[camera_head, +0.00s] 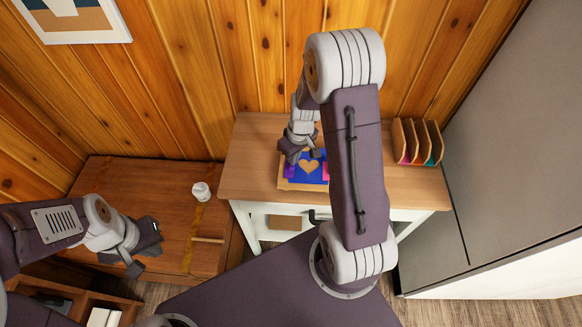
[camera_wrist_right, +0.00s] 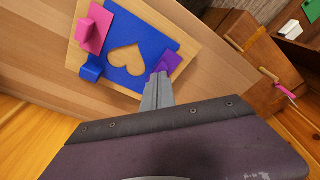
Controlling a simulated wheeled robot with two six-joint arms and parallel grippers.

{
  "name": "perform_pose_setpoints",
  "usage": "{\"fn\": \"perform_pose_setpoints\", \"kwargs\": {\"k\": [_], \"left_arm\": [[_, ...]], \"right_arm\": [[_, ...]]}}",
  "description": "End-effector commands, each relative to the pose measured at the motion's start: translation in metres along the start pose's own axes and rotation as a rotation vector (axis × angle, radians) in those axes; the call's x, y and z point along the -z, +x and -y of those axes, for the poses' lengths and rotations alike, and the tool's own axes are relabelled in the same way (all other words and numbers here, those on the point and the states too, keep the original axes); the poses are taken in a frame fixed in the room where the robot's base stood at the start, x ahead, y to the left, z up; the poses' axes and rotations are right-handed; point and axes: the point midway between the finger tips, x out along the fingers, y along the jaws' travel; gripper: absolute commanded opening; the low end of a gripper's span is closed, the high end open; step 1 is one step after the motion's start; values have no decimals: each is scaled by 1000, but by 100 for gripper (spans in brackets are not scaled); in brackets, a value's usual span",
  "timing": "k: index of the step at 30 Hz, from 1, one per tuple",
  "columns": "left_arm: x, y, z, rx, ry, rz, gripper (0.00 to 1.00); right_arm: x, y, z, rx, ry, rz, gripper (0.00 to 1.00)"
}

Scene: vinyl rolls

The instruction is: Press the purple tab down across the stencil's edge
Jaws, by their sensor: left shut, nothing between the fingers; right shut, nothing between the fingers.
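The blue stencil (camera_wrist_right: 150,35) with a heart-shaped cutout lies on a light wooden board (camera_wrist_right: 191,43); the stencil also shows in the head view (camera_head: 297,181). The purple tab (camera_wrist_right: 174,62) lies at the stencil's edge, beside the cutout. My right gripper (camera_wrist_right: 158,80) is shut and empty, its tips right at the purple tab; I cannot tell if they press on it. In the head view my right gripper (camera_head: 293,157) partly hides the tab (camera_head: 290,171). My left gripper (camera_head: 148,254) is shut and empty, away to the left over the lower brown desk.
A pink tab (camera_wrist_right: 96,28) and a blue tab (camera_wrist_right: 92,68) sit on the stencil's far side. A slotted wooden holder (camera_head: 416,142) stands at the right of the table (camera_head: 242,165). A white cup-like object (camera_head: 201,191) stands on the brown desk (camera_head: 110,178).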

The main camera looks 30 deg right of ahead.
Motion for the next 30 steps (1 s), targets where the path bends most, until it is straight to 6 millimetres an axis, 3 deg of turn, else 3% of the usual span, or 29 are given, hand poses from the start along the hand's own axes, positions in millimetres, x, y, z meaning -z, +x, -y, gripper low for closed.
{"fn": "perform_pose_setpoints", "kwargs": {"k": [22, 30], "left_arm": [[-1, 11, 0, 0, 0, 0, 0], [1, -8, 0, 0, 0, 0, 0]], "right_arm": [[-2, 13, 0, 0, 0, 0, 0], [1, -9, 0, 0, 0, 0, 0]]}}
